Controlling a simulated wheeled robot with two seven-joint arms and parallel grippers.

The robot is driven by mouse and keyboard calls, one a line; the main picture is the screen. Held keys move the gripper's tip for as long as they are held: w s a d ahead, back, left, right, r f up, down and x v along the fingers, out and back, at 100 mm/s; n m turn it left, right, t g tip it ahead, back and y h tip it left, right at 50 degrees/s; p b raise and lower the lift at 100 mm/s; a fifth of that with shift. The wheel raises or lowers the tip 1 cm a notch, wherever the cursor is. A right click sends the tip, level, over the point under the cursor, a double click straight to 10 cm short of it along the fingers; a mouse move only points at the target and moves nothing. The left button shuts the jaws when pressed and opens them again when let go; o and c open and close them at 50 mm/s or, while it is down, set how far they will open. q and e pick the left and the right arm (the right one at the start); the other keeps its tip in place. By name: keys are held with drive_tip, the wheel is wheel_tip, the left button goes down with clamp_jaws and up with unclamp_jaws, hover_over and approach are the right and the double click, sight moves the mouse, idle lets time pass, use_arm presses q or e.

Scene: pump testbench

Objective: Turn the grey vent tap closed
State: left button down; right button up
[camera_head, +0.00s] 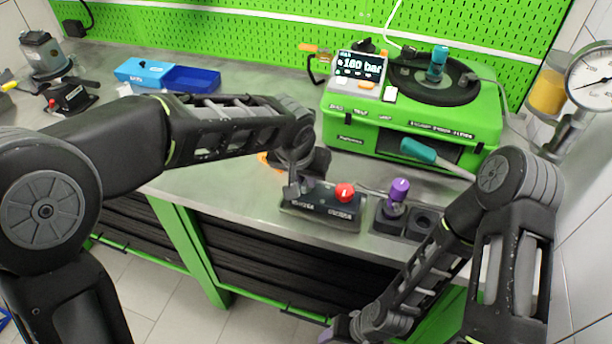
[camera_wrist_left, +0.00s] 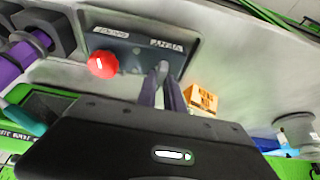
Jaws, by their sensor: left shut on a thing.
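The dark valve block (camera_head: 322,208) lies near the front edge of the bench, with a red knob (camera_head: 345,192) on its right part. It also shows in the left wrist view (camera_wrist_left: 128,52), with the red knob (camera_wrist_left: 102,65) at its left. My left gripper (camera_head: 296,188) reaches down to the block's left part. In the left wrist view its two dark fingers (camera_wrist_left: 165,88) are shut on the grey vent tap (camera_wrist_left: 162,67), beside the red knob. The fingers hide most of the tap, so I cannot tell its angle.
A green pump unit (camera_head: 415,120) with a lit display stands behind. A purple-topped part (camera_head: 398,190) stands right of the block. A blue tray (camera_head: 192,79) sits at the back left. A gauge (camera_head: 592,78) is at the right. The left bench top is mostly clear.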

use_arm(q)
drive_tip(key=shift+m, duration=0.4)
drive_tip(key=m, duration=0.2)
drive_tip(key=m+g+h, duration=0.1)
drive_tip(key=m, duration=0.1)
drive_tip(key=shift+w+a+h+p, duration=0.15)
drive_tip(key=shift+a+h+p, duration=0.05)
drive_tip(key=shift+h+p, duration=0.1)
drive_tip(key=m+g+h, duration=0.1)
drive_tip(key=m, duration=0.3)
drive_tip(key=shift+w+m, duration=0.1)
drive_tip(key=shift+m, duration=0.2)
drive_tip(key=m+g, duration=0.1)
drive_tip(key=m, duration=0.1)
drive_tip(key=m+g, duration=0.1)
drive_tip(key=m, duration=0.1)
drive_tip(key=shift+w+m+h+p, duration=0.1)
drive_tip(key=shift+m+h+p, duration=0.2)
drive_tip(key=shift+p, duration=0.05)
drive_tip(key=shift+w+m+g+p, duration=0.1)
drive_tip(key=shift+m+g+p, duration=0.5)
drive_tip(key=shift+m, duration=1.4)
drive_tip(key=c, duration=1.5)
unclamp_jaws()
drive_tip(key=shift+o, duration=0.2)
drive_tip(key=shift+r+b, duration=0.15)
drive_tip(key=shift+b, duration=0.15)
